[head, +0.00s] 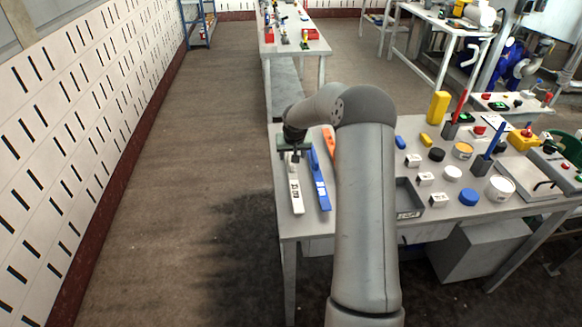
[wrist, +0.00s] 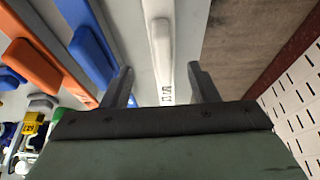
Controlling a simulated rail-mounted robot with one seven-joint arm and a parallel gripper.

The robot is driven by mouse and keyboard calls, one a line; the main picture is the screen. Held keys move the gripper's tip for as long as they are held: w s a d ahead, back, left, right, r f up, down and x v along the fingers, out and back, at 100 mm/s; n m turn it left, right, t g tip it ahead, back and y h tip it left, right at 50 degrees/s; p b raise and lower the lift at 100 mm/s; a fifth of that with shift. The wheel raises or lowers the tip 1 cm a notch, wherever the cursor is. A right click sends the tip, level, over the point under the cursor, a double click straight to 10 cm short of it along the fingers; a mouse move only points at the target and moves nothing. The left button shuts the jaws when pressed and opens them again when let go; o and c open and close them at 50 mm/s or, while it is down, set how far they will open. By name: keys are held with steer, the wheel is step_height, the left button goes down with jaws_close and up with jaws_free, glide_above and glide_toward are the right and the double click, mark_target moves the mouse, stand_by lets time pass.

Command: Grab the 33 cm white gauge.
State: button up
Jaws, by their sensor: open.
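The white gauge (head: 295,190) is a long flat bar lying near the left edge of the table in the head view. In the wrist view the white gauge (wrist: 160,45) runs lengthwise between my two fingers, with dark marks near its lower visible end. My gripper (head: 290,154) is above the far part of the gauge in the head view. In the wrist view my gripper (wrist: 164,85) is open, one finger on each side of the gauge, apart from it. The gauge's far end is hidden by my gripper in the head view.
A blue gauge (head: 318,180) lies just right of the white one, and an orange gauge (head: 329,142) beyond it, partly behind my arm. A grey tray (head: 408,197) and several small blocks stand further right. The table's left edge is close to the white gauge.

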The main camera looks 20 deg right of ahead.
steer(key=p+x, duration=0.1)
steer(key=x, duration=0.4)
steer(key=shift+a+p, duration=0.2)
steer(key=shift+p, duration=0.15)
jaws_close()
steer(key=shift+r, duration=0.1)
